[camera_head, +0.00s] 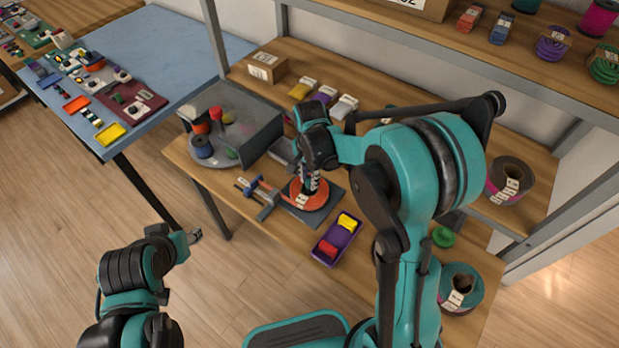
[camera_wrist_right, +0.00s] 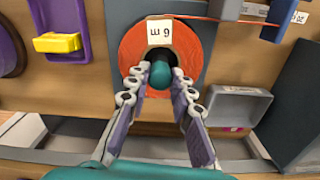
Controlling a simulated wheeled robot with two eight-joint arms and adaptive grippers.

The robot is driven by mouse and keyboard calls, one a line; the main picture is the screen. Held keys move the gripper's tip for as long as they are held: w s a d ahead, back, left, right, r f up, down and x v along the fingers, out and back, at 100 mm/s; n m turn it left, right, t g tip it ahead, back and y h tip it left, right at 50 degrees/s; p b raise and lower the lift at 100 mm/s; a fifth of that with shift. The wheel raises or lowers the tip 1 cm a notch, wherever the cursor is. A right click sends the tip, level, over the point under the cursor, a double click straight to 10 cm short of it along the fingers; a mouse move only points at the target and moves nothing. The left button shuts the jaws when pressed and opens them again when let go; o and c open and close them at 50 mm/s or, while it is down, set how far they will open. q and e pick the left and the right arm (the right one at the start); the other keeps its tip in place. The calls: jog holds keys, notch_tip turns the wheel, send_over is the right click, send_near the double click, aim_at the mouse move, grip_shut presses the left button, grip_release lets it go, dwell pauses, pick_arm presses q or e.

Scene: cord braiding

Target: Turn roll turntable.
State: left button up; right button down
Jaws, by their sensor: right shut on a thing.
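The roll turntable shows as an orange disc (camera_head: 308,203) on a grey plate on the wooden bench. In the right wrist view the orange disc (camera_wrist_right: 140,42) carries a white "6 m" label, with a rounded teal knob (camera_wrist_right: 161,74) at its centre. My right gripper (camera_head: 312,184) reaches down over the disc. In the wrist view its two fingers (camera_wrist_right: 158,78) are closed on the teal knob from either side. The gripper hides part of the disc in the head view. My left gripper (camera_head: 193,237) is over the floor, away from the bench; its jaws are too small to read.
A purple tray (camera_head: 323,256) with yellow and red pieces sits in front of the turntable. A blue-and-red clamp-like tool (camera_head: 262,200) lies to its left. A grey bin (camera_wrist_right: 238,106) stands close by. Shelving rises at the back.

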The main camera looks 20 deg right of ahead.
dwell(0.4)
jog(key=c, duration=1.3)
grip_release()
notch_tip(320, 180, up, 12)
jog(key=s+d+n+t, duration=0.1)
jog(key=s+n+t, duration=0.1)
jog(key=s+n, duration=0.2)
jog(key=s+d+n+t, duration=0.1)
jog(key=s+n+t, duration=0.1)
jog(key=s+n, duration=0.2)
jog(key=s+n+t, duration=0.3)
jog(key=s+n, duration=0.1)
jog(key=s, duration=0.4)
jog(key=shift+d+r, duration=0.35)
jog(key=shift+d, duration=0.05)
